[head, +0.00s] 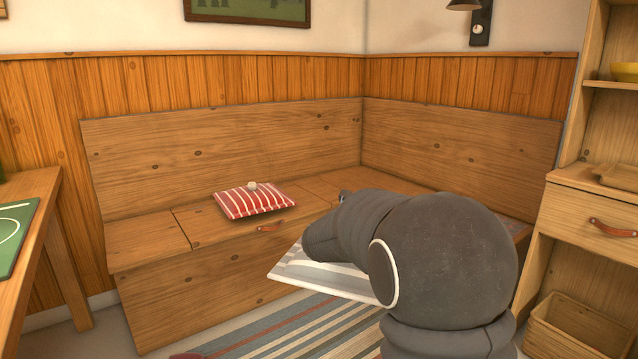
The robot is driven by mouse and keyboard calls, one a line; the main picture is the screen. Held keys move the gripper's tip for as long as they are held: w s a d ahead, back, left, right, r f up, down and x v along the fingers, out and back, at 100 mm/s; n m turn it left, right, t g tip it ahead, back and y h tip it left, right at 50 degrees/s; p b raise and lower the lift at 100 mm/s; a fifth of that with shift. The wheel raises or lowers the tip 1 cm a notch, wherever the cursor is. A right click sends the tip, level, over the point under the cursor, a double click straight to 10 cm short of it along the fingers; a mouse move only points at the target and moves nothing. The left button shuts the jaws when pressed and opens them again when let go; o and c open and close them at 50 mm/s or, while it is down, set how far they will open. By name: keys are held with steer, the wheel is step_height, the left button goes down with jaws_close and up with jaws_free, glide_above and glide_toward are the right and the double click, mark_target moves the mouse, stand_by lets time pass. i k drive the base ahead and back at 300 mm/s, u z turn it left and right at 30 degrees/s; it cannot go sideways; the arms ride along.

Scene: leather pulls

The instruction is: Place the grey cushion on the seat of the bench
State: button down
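A grey-and-white striped cushion (318,276) shows in front of the bench, partly hidden behind my dark grey arm. It appears to be above the rug, with no support visible under it. My gripper's fingers are hidden behind my arm, so I cannot see whether they hold the cushion. The wooden corner bench (150,240) has a plank seat and tall backs along two walls. A red-and-white striped cushion with a small pale knob on top lies on its seat (254,203).
A leather pull (270,227) is at the seat's front edge. The seat left of the red cushion is clear. A table (40,225) stands at the left. A shelf unit with a drawer (590,218) stands at the right. A striped rug (290,335) lies on the floor.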

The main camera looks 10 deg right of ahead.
mark_target(354, 186)
steer(key=u, duration=0.1)
steer(key=i, duration=2.75)
steer(key=z, duration=1)
steer(key=i, duration=0.65)
steer(key=z, duration=0.2)
